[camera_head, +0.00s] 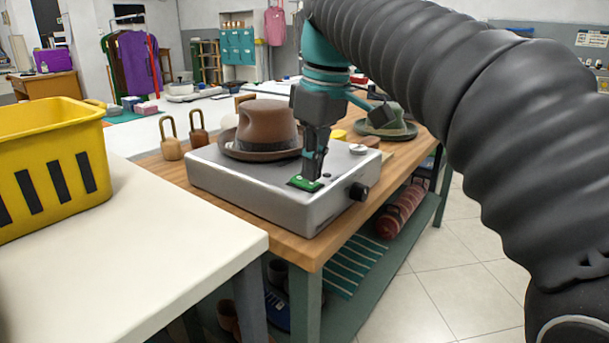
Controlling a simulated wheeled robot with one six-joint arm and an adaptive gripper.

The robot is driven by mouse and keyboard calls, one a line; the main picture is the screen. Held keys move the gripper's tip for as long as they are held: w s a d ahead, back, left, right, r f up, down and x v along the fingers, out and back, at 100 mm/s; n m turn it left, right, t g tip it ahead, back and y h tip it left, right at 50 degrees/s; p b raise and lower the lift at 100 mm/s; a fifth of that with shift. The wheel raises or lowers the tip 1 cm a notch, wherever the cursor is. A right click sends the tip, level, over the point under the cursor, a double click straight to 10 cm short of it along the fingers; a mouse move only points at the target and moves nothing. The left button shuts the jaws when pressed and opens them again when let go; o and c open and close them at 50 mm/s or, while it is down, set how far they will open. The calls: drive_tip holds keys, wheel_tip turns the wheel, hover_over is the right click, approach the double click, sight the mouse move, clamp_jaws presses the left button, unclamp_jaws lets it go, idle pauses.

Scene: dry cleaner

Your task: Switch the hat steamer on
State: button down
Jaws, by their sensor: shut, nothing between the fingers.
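The hat steamer (255,200) is a silver box on a wooden-topped bench, with a brown hat (268,120) resting on top. A green switch (304,184) lies on its top near the front right corner. A black knob (358,191) sticks out from its right side. My gripper (312,177) points straight down and is shut and empty. Its fingertips are right at the green switch and cover part of it. I cannot tell whether they press it or hover just above it, nor which way the switch is set.
A white table (130,255) with a yellow crate (50,165) stands at the near left. Two wooden blocks with loop handles (172,148) stand left of the steamer. A green hat (385,125) lies behind it on the right. The tiled floor (410,300) at right is clear.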

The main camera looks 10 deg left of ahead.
sight(318, 188)
drive_tip(key=shift+r+p, duration=1.3)
drive_tip(key=shift+r, duration=1.9)
drive_tip(key=s+d+f+m+t, duration=0.1)
drive_tip(key=s+d+f+m, duration=0.2)
drive_tip(key=d, duration=0.5)
drive_tip(key=s+d+f+m+t, duration=0.1)
drive_tip(key=d+f+m, duration=0.2)
drive_tip(key=d+f, duration=0.3)
drive_tip(key=s+d+f+m+t, duration=0.1)
drive_tip(key=s+d+f+m, duration=0.2)
drive_tip(key=s+d+f, duration=0.2)
drive_tip(key=s+d+f+m+t+h, duration=0.1)
drive_tip(key=s+d+f+m, duration=0.3)
drive_tip(key=f, duration=0.7)
drive_tip(key=s+d+t, duration=0.1)
drive_tip(key=s+d, duration=0.1)
drive_tip(key=d, duration=0.2)
drive_tip(key=shift+f+h, duration=0.3)
drive_tip(key=shift+f, duration=0.1)
drive_tip(key=shift+s+d, duration=0.1)
